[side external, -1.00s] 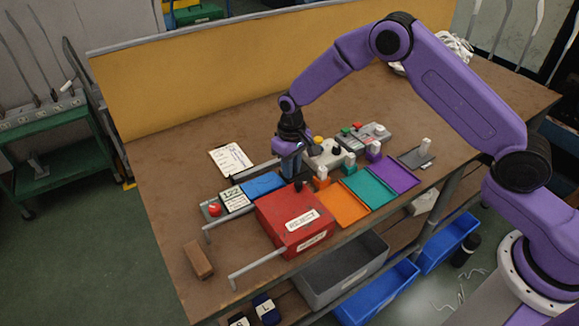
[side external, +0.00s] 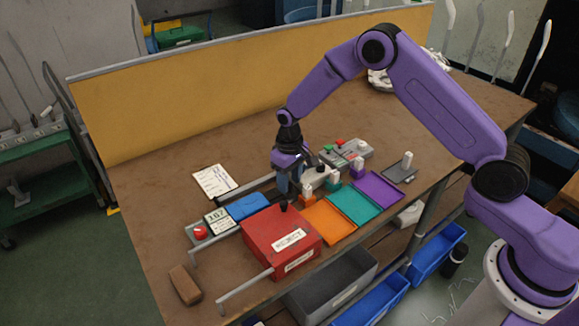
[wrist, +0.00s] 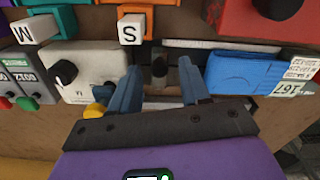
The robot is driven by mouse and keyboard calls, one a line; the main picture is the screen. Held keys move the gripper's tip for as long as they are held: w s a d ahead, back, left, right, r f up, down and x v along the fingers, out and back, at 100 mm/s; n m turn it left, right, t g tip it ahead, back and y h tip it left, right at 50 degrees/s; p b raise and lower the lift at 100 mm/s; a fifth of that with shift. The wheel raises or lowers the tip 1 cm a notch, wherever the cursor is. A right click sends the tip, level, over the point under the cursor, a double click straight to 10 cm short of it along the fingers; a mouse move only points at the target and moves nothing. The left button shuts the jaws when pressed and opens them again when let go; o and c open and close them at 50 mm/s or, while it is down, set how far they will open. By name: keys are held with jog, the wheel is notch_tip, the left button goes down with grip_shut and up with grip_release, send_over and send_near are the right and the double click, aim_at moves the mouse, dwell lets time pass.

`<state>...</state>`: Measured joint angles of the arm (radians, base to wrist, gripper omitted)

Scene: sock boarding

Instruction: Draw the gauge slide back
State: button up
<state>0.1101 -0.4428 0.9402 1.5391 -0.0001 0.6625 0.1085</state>
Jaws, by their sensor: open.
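My gripper (wrist: 157,92) points down at the table, its two blue fingers apart. In the wrist view, the gauge slide's dark upright post (wrist: 159,70) stands between the fingers, with a visible gap on either side. The slide sits on a rail (wrist: 225,45) beside a folded blue sock (wrist: 240,72). The gauge display (wrist: 288,88) beyond the sock reads 167; it also shows in the side view (side external: 215,217). In the side view my gripper (side external: 284,186) hides the slide, right of the blue sock (side external: 247,206).
A red box (side external: 270,225) stands in front of the gauge. Orange (side external: 328,221), teal (side external: 355,206) and purple (side external: 380,188) trays lie to its right. A white box with a black knob (wrist: 85,78) is close beside one finger. A red button (side external: 200,232) sits by the display.

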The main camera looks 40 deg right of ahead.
aim_at(290, 186)
notch_tip(290, 186, up, 17)
dwell(0.5)
jog(key=shift+r, duration=0.15)
jog(key=s+a+r+n, duration=0.1)
jog(key=s+r+n, duration=0.15)
jog(key=s, duration=0.75)
jog(key=s+r+n, duration=0.1)
jog(key=s+n, duration=0.2)
jog(key=s, duration=0.7)
jog(key=s+d+n, duration=0.2)
jog(key=s+d, duration=0.2)
jog(key=s, duration=0.5)
jog(key=s+d+f+n, duration=0.1)
jog(key=s+d, duration=0.3)
jog(key=s, duration=0.5)
jog(key=shift+s+d+f+n, duration=0.15)
jog(key=shift+d+f+n, duration=0.1)
jog(key=shift+n, duration=0.5)
